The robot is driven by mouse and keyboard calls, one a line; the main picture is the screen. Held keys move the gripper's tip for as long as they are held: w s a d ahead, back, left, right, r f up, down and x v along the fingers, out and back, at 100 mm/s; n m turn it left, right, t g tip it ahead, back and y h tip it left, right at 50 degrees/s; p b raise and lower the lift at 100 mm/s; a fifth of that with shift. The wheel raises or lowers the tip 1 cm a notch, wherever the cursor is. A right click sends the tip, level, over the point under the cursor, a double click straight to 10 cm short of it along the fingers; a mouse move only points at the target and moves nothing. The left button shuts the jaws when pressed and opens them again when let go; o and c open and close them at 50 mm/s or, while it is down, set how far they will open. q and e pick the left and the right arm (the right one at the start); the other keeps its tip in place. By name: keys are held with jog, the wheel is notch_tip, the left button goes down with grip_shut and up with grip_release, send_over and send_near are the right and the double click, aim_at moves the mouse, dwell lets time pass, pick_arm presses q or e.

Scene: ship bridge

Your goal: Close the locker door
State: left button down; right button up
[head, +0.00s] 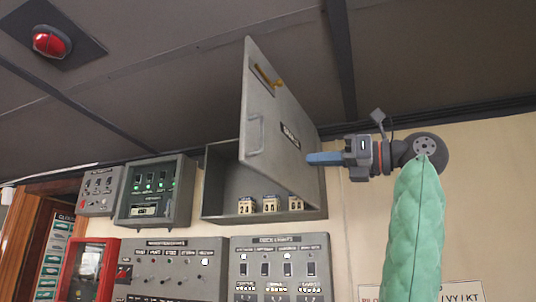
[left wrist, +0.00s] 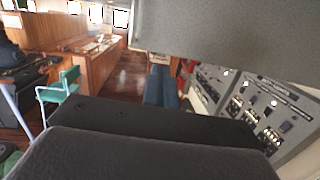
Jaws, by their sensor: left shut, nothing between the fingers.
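The grey wall locker (head: 222,190) is open, with several small cream labelled items inside on its floor. Its door (head: 265,110) stands swung out toward me from the locker's right side. Its outer face carries a dark label, a grey handle and a yellow latch. My left gripper (head: 310,158) has blue fingers shut and empty, pointing left at the door's outer face near its hinge side. I cannot tell whether the fingertips touch it. In the left wrist view the blue fingers (left wrist: 162,88) lie below a grey slab (left wrist: 235,30), probably the door. My right gripper is not in view.
Control panels (head: 170,268) line the wall below the locker. A green-lit box (head: 155,190) hangs to its left, beside a red-framed cabinet (head: 88,270). A red ceiling lamp (head: 52,42) is at upper left. The wall right of the locker is mostly bare.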

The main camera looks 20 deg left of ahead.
pick_arm(q)
jog(key=s+d+r+t+h, duration=0.1)
jog(key=s+d+r+h, duration=0.1)
jog(key=s+d, duration=0.1)
jog(key=p, duration=0.3)
send_near(255, 157)
jog(key=a, duration=0.3)
jog(key=w+a, duration=0.1)
jog(key=a, duration=0.2)
jog(key=shift+w+a+f, duration=0.1)
jog(key=shift+w+a, duration=0.05)
jog(key=shift+a, duration=0.2)
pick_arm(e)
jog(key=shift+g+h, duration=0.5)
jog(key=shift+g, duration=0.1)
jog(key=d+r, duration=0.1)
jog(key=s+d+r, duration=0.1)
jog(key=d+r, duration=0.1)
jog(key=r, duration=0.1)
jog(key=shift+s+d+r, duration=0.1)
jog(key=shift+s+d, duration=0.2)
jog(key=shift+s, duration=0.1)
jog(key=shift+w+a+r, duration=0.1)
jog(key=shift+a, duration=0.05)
